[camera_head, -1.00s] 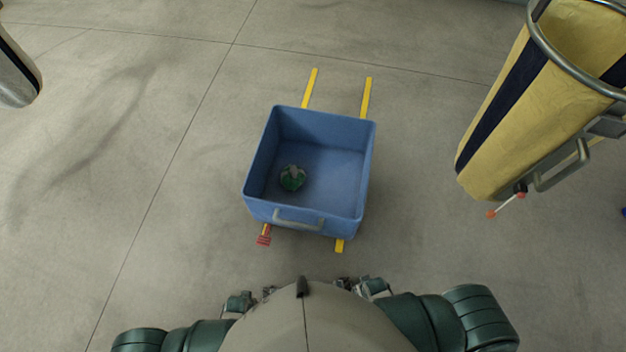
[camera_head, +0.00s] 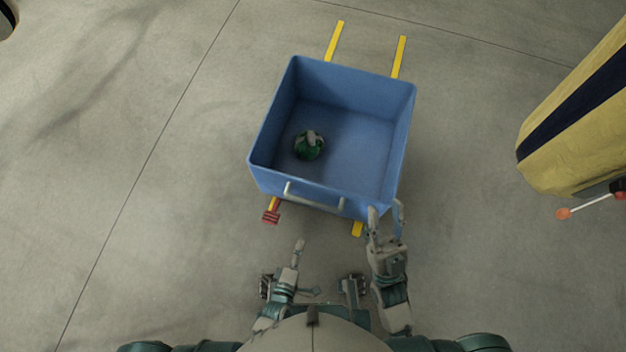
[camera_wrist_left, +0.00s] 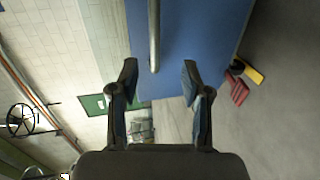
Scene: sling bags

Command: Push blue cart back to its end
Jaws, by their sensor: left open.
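The blue cart (camera_head: 350,195) is an open box standing on two yellow rails, with a pale handle (camera_head: 315,201) on its near side. My left gripper (camera_head: 299,246) is just short of that side, seen edge-on. In the left wrist view its open fingers (camera_wrist_left: 160,75) face the cart's blue front (camera_wrist_left: 205,40), and the handle bar (camera_wrist_left: 154,35) lines up between them, with nothing gripped. My right gripper (camera_head: 385,214) has its fingers apart at the cart's near right corner; whether it touches the cart cannot be told.
The yellow rails (camera_head: 334,41) run past the cart's far side. A red block (camera_head: 271,215) sits at the left rail's near end. A dark green round item (camera_head: 309,145) lies inside the cart. A yellow and dark bag (camera_head: 575,115) stands at right. Floor at left is clear.

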